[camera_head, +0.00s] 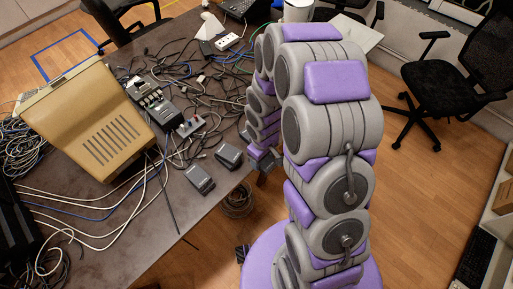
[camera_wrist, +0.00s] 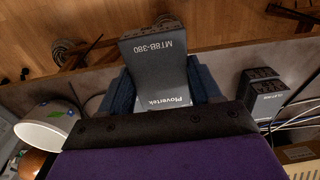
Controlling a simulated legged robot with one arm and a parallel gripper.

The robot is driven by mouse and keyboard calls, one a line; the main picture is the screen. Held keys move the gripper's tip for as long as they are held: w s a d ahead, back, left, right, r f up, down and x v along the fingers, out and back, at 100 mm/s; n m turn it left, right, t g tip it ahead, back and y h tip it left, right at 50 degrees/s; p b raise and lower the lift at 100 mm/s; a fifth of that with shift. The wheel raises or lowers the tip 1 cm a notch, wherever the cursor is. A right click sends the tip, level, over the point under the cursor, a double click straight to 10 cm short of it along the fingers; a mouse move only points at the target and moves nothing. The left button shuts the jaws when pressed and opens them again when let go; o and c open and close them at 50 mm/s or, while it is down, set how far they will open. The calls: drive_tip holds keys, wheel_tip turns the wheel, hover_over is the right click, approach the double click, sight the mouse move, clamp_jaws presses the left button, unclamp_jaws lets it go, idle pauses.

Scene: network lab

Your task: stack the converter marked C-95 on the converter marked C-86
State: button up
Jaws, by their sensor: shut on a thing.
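My gripper (camera_wrist: 163,92) is shut on a dark grey box (camera_wrist: 155,65) in the wrist view, with a finger on each side. No C-95 or C-86 mark is readable. To its right is another dark grey converter (camera_wrist: 266,98), apart from it, with ports at its far end. In the head view two dark grey converters lie near the table's front edge, one to the left (camera_head: 199,178) and one (camera_head: 229,156) close to my arm. My gripper (camera_head: 263,165) is largely hidden there behind my arm. I cannot tell which converter is held.
A beige housing (camera_head: 90,120) stands on the dark table (camera_head: 105,258) at left. Cables and several small devices crowd the table. The wrist view shows a white round container (camera_wrist: 45,128) at left. Beyond the table edge is open floor (camera_head: 430,160) with a black chair (camera_head: 445,85).

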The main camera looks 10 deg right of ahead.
drive_tip(key=s+a+r+p, duration=0.1)
drive_tip(key=s+a+r, duration=0.2)
drive_tip(key=s+a, duration=0.4)
hover_over(228, 151)
drive_tip(key=shift+s+f+p, duration=0.2)
drive_tip(key=shift+f+p, duration=0.1)
drive_tip(key=shift+f, duration=0.3)
drive_tip(key=shift+w, duration=0.15)
wheel_tip(228, 151, down, 4)
drive_tip(key=shift+r+b, duration=0.2)
drive_tip(key=shift+b, duration=0.35)
drive_tip(key=o, duration=1.2)
drive_tip(key=shift+o, duration=0.2)
